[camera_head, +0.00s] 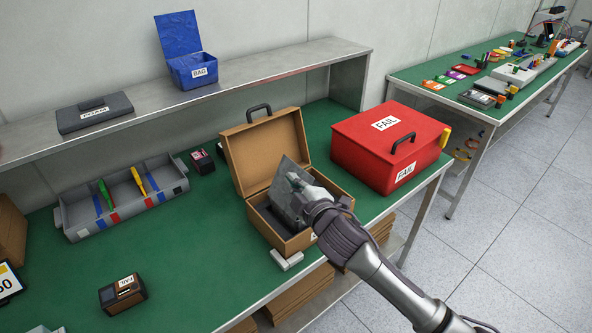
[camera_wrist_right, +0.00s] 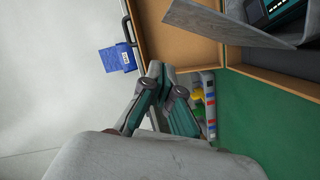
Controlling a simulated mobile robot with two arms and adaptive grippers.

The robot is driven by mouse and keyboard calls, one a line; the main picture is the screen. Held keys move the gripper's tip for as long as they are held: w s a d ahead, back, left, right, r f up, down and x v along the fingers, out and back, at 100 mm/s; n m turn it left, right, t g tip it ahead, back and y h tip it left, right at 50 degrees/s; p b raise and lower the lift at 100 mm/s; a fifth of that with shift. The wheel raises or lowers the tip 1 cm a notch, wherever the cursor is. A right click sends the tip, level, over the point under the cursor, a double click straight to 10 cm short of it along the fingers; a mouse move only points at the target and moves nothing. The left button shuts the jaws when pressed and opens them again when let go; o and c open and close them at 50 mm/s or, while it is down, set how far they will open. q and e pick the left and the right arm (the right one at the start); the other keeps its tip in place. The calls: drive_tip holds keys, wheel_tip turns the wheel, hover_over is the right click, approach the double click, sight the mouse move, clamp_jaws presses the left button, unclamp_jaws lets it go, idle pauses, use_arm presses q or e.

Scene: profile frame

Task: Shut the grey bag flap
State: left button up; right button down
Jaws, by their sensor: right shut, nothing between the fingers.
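A grey flap (camera_head: 288,180) stands tilted up inside an open brown case (camera_head: 308,241) on the green bench. It also shows in the wrist view (camera_wrist_right: 225,22), near the raised brown lid (camera_wrist_right: 178,38). My right gripper (camera_head: 295,182) is shut and empty, over the case at the flap's upper right side. In the wrist view its fingertips (camera_wrist_right: 161,70) are together, apart from the flap in the picture. Whether the gripper touches the flap is unclear in the head view. A dark device with a display (camera_wrist_right: 278,8) shows beside the flap. My left gripper is out of view.
A red FAIL box (camera_head: 365,146) stands right of the case. A grey tray (camera_head: 82,221) with colored tools lies left. A dark FOAM item (camera_head: 72,118) and an open blue BAG box (camera_head: 198,74) sit on the shelf. A small brown device (camera_head: 122,294) is front left.

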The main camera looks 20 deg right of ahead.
sight(298, 172)
drive_tip(key=w, duration=0.2)
drive_tip(key=w+d+f+p, duration=0.1)
drive_tip(key=w+d+f, duration=0.1)
drive_tip(key=w, duration=0.1)
drive_tip(key=shift+w, duration=0.3)
drive_tip(key=shift+d+f, duration=0.2)
drive_tip(key=shift+d, duration=0.2)
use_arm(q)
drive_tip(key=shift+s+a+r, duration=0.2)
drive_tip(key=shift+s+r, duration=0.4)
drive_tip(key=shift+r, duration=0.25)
use_arm(e)
drive_tip(key=shift+w, duration=0.1)
use_arm(q)
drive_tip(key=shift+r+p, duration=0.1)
drive_tip(key=shift+p, duration=0.25)
use_arm(e)
drive_tip(key=shift+d, duration=0.1)
